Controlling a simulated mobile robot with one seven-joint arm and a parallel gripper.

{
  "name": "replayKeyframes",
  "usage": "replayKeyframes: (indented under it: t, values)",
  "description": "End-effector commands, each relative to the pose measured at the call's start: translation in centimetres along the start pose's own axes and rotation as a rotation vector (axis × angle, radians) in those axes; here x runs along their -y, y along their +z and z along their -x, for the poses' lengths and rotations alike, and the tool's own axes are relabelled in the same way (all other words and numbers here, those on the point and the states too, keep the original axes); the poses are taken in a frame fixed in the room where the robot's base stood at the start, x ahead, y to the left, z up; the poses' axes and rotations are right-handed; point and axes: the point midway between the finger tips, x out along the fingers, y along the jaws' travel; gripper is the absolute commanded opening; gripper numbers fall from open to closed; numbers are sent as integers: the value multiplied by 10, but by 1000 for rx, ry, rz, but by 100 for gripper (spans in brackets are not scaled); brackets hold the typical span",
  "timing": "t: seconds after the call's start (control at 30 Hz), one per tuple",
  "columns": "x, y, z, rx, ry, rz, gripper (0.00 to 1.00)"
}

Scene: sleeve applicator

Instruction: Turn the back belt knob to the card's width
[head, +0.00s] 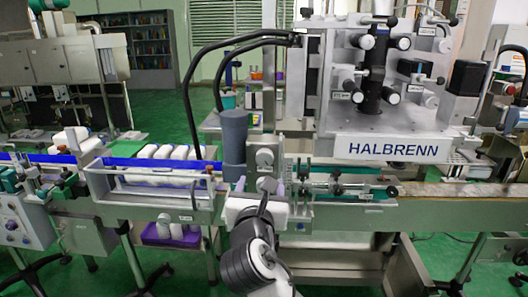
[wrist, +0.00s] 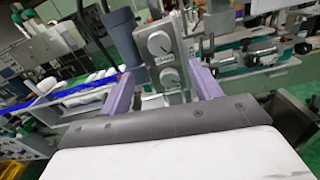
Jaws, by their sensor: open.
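A grey control box (head: 264,140) stands at the front of the line; its face carries an upper round dial (wrist: 159,43) and a lower round dial (wrist: 170,77), each pale with a pointer mark. A small unreadable label sits between them. I cannot tell which is the back belt knob, and I cannot make out the card. My gripper (head: 261,187) is in front of the box, its purple fingers apart and empty. In the wrist view my gripper (wrist: 163,82) has one finger on each side of the lower dial's line of sight; contact is not visible.
A grey cylinder (head: 233,140) stands left of the box. White bottles (head: 165,153) lie on the blue conveyor to the left. Guide rods with black knobs (head: 338,189) are close on the right, below the HALBRENN machine (head: 395,148). A black cable loops above.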

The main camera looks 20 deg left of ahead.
Motion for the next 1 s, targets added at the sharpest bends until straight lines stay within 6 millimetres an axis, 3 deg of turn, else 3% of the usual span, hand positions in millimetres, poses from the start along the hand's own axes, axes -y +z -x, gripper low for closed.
replayKeyframes:
  t: [0.07,0.5,0.7,1.0]
  values:
    - [0,6,-5,-4,0,-2,63]
    - [-1,2,-94,-1,1,-1,63]
    - [-1,1,-112,2,2,-1,63]
    - [-1,0,-115,2,2,-2,63]
